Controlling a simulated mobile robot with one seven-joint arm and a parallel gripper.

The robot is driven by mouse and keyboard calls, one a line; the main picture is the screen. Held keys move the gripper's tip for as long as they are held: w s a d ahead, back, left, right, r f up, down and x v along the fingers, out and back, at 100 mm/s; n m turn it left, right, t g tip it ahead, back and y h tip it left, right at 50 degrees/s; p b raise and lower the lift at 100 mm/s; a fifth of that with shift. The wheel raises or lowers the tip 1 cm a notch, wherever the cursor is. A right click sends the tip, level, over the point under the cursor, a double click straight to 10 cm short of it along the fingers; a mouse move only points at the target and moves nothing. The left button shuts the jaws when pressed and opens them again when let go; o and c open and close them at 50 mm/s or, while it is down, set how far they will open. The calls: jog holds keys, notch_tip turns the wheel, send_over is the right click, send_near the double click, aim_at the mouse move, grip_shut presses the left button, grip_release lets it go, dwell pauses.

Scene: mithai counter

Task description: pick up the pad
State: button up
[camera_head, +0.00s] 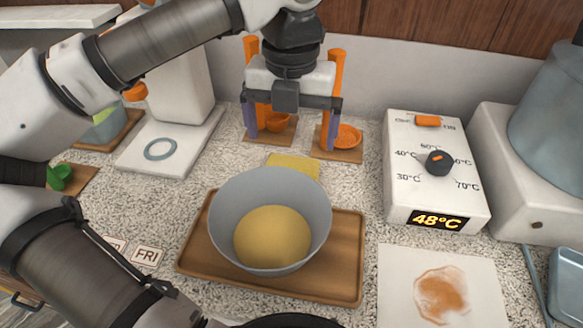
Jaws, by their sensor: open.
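A flat yellow pad (293,162) lies on the speckled counter just behind the grey bowl. The bowl's far rim hides its near part. My gripper (290,136) points down behind the bowl, with its two fingers wide apart, one to each side of the pad in the picture. It is open and nothing shows between the fingers. The fingertips look higher than the pad, but the exact gap cannot be told.
The bowl (225,205), with a yellow mass inside, stands on a wooden tray (335,275). Small orange cups on wooden coasters (345,155) sit behind the fingers. A white control box (405,185) reading 48°C stands right. A stained white sheet (485,300) lies in front of it.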

aim_at(292, 167)
jog(key=shift+s+d+f+p, duration=0.1)
jog(key=shift+f+p, duration=0.45)
jog(key=shift+f, duration=3.45)
jog(key=c, duration=0.8)
notch_tip(292, 167, up, 10)
jog(key=shift+b, duration=0.4)
jog(key=o, duration=0.4)
jog(key=c, duration=0.3)
